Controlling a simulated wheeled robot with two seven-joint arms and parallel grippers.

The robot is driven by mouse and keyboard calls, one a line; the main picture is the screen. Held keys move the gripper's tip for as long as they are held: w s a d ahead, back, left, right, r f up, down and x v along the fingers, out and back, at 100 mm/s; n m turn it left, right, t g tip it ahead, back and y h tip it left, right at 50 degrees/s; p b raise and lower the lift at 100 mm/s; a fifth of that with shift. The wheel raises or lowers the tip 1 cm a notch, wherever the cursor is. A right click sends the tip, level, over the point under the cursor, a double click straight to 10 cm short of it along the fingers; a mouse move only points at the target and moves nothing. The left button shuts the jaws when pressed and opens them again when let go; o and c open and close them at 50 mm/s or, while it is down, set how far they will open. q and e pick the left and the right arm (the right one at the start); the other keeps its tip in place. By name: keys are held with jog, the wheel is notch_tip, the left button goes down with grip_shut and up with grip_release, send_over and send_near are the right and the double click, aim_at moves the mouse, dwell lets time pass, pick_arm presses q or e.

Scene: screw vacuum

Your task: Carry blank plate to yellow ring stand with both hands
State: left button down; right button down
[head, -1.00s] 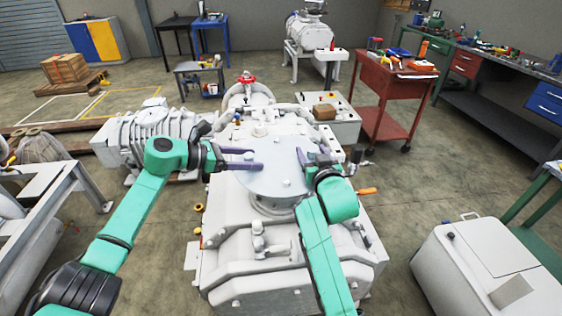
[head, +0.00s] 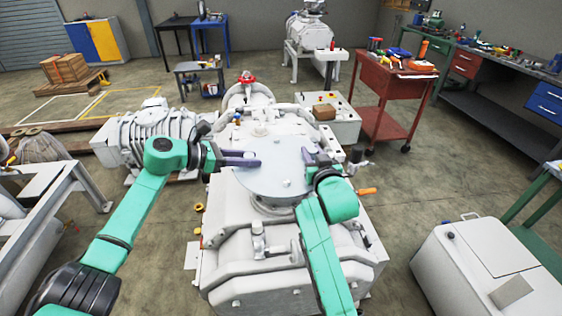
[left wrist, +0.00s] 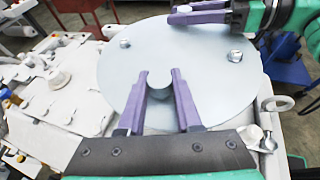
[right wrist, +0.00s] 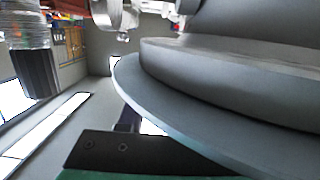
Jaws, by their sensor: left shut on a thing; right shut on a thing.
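The blank plate (head: 275,180) is a flat, round grey disc with small studs, lying level on top of the white machine. My left gripper (head: 255,159) is shut on a round knob of the plate, at its left side. In the left wrist view, its purple fingers (left wrist: 160,95) flank that knob on the plate (left wrist: 205,90). My right gripper (head: 315,156) is shut at the plate's far right side; it also shows at the top of the left wrist view (left wrist: 205,12). The right wrist view shows the plate's rim (right wrist: 150,95) close up, its fingertips mostly hidden. I cannot make out a yellow ring stand.
The white machine (head: 260,245) stands under the plate. A red tool cart (head: 395,100) stands behind right, a white cabinet (head: 495,265) at front right. A white frame (head: 50,205) is at left. Open floor (head: 420,180) lies between machine and workbench.

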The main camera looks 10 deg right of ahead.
dwell(0.8)
